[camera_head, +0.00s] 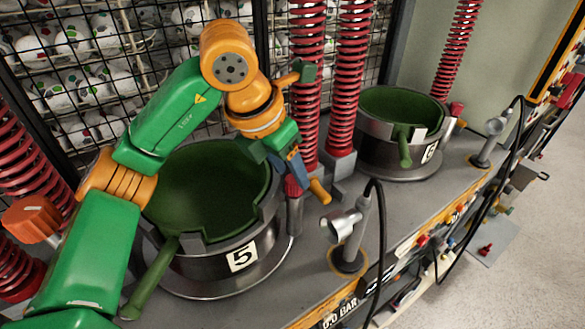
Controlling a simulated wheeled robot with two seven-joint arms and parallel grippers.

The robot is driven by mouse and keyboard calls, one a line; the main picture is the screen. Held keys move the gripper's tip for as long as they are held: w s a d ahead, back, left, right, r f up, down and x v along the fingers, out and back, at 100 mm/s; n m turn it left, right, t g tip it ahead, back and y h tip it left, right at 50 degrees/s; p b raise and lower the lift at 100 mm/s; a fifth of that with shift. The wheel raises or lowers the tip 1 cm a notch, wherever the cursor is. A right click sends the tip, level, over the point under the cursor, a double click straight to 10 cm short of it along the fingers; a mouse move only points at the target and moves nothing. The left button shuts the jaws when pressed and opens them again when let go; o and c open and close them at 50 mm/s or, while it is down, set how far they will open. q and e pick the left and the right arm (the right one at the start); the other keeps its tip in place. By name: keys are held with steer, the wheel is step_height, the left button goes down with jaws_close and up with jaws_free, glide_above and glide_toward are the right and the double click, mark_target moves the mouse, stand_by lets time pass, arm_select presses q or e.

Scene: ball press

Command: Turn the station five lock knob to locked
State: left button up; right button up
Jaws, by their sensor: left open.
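The station five press is a dark metal pot (205,272) with a green inside and a white "5" label, at the lower left centre. Its lock knob (293,187) is the small red part on the pot's right side, partly hidden by my gripper. My left gripper (300,180) reaches down from above at the pot's right rim. It is open, with its fingers close around or beside the red knob; I cannot tell whether they touch it. The knob's turned position is too small and covered to read. My right gripper is not in view.
The station six pot (372,152) stands behind to the right. A grey lamp (345,225) with a black cable stands on the bench right of station five. Tall red springs (307,80) rise behind, before a wire mesh cage with white balls.

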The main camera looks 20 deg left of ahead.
arm_select(q)
steer(key=shift+x, duration=1.05)
steer(key=shift+w+f, duration=0.2)
steer(key=shift+w, duration=0.1)
steer(key=shift+s, duration=0.1)
jaws_close()
